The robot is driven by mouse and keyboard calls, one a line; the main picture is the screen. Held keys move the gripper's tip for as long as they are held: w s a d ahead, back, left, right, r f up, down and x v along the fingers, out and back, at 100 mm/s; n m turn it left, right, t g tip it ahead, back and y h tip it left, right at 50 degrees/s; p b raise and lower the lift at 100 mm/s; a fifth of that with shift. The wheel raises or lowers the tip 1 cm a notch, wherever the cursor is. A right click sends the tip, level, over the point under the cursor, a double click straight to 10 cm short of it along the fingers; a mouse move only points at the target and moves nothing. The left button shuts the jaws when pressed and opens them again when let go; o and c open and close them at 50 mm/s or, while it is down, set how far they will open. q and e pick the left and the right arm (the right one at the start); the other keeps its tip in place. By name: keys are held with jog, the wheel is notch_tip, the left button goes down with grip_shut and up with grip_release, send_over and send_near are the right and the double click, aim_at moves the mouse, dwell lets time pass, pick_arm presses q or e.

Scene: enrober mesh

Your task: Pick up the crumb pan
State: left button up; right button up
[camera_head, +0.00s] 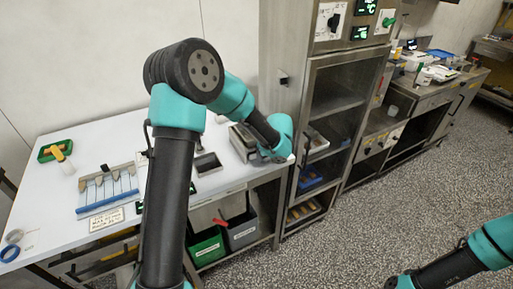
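A small dark, shallow rectangular pan (207,164) lies on the white table, left of a grey metal machine (243,142). It may be the crumb pan, but I cannot be sure. My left arm crosses the middle of the view, and its wrist is over the table's right end by the machine. My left gripper (277,158) shows only as a small dark part below the wrist; its fingers cannot be made out. It is to the right of the pan and apart from it. My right arm is at the bottom right over the floor, its gripper out of the frame.
The white table (55,205) also holds a green tray (54,151), a rack with a blue front bar (108,190), a label card (106,219) and tape rolls (10,250). Green (206,246) and grey (241,231) bins sit below. A steel cabinet (345,70) stands at the right.

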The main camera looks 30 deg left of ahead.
pick_arm(q)
jog(key=shift+a+f, duration=0.15)
jog(key=shift+f, duration=0.3)
grip_shut()
dwell(0.5)
